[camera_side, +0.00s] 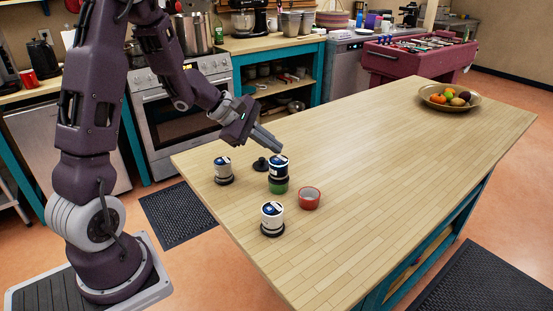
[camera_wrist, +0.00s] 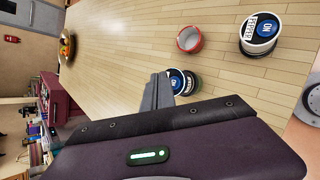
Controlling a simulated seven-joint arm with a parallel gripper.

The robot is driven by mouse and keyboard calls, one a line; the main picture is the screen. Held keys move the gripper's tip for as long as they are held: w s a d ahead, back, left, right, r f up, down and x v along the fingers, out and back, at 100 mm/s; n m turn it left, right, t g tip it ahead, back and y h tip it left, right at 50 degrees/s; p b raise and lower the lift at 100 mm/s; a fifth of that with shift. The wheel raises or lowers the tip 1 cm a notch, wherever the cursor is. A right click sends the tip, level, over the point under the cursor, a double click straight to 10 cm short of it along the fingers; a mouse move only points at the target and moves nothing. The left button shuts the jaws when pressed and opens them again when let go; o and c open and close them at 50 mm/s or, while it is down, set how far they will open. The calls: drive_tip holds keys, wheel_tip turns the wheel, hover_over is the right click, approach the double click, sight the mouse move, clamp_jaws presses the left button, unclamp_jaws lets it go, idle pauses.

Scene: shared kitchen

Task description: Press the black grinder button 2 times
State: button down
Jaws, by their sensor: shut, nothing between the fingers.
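A dark grinder (camera_side: 279,171) with a blue top and a white label stands near the left end of the wooden table. My gripper (camera_side: 276,147) is shut and empty, pointing down to the right just above the grinder. In the wrist view my gripper's fingertips (camera_wrist: 158,80) lie beside the blue top of the dark grinder (camera_wrist: 183,83), partly covering its left side. Contact cannot be told. The button is too small to make out in the side view.
A white grinder (camera_side: 272,214) with a blue top stands nearer the front, its label reading PEPPER in the wrist view (camera_wrist: 260,32). A red cup (camera_side: 309,198) and small black piece (camera_side: 260,164) are close by. A fruit bowl (camera_side: 432,98) stands far right.

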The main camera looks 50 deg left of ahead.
drive_tip(key=shift+r, duration=3)
hover_over(272, 161)
wheel_tip(272, 161, down, 6)
idle(0.7)
drive_tip(key=shift+d+f, duration=0.1)
idle(1.8)
drive_tip(key=shift+f, duration=0.35)
drive_tip(key=shift+f, duration=0.4)
idle(0.4)
drive_tip(key=shift+r, duration=0.85)
